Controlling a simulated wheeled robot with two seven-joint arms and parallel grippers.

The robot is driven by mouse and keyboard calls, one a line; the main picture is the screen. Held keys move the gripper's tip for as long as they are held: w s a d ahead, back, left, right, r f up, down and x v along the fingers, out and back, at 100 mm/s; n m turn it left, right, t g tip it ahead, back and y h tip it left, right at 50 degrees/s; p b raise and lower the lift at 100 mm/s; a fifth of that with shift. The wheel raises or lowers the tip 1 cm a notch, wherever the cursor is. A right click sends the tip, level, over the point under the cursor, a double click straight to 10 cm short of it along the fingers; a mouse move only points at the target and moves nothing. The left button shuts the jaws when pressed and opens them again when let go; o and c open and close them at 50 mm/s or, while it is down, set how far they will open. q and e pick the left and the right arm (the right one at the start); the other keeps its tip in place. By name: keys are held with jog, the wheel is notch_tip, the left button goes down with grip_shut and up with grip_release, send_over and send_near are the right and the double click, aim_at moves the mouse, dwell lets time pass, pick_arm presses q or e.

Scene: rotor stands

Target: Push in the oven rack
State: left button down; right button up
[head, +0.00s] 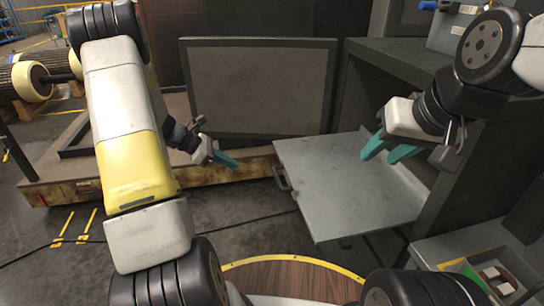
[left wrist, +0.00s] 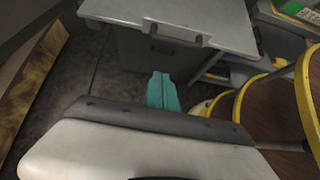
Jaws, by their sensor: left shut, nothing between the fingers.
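The oven rack is a flat grey metal tray (head: 335,195) that sticks out of the oven (head: 392,75) toward the left. Its dark bar handle (head: 282,178) is on its left front edge. In the left wrist view the rack (left wrist: 190,14) is at the top, with the handle (left wrist: 172,33) facing me. My left gripper (head: 234,162) has teal fingers shut and empty, left of the handle and apart from it. Its fingers also show in the left wrist view (left wrist: 162,92). My right gripper (head: 379,159) is open over the rack's right part; I cannot tell whether it touches it.
The oven door (head: 260,90) stands open at the back left. A round wooden top with a yellow rim (head: 290,278) is in front. A grey bin (head: 490,262) stands at the lower right. Floor between platform and rack is clear.

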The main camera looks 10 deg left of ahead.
aim_at(360, 163)
pick_arm(q)
jog(key=w+d+r+x, duration=0.1)
jog(key=r+x, duration=0.1)
jog(key=x, duration=1)
jog(key=shift+d, duration=0.6)
jog(key=shift+w+d+f, duration=0.1)
jog(key=shift+w+f, duration=0.05)
jog(key=w+d, duration=0.4)
jog(key=d, duration=0.7)
jog(key=w+d, duration=0.4)
jog(key=d, duration=0.8)
jog(key=w+d, duration=0.4)
jog(key=d, duration=0.8)
jog(key=shift+w, duration=0.25)
jog(key=shift+w+d, duration=0.1)
jog(key=shift+d+r, duration=0.1)
jog(key=shift+r, duration=0.1)
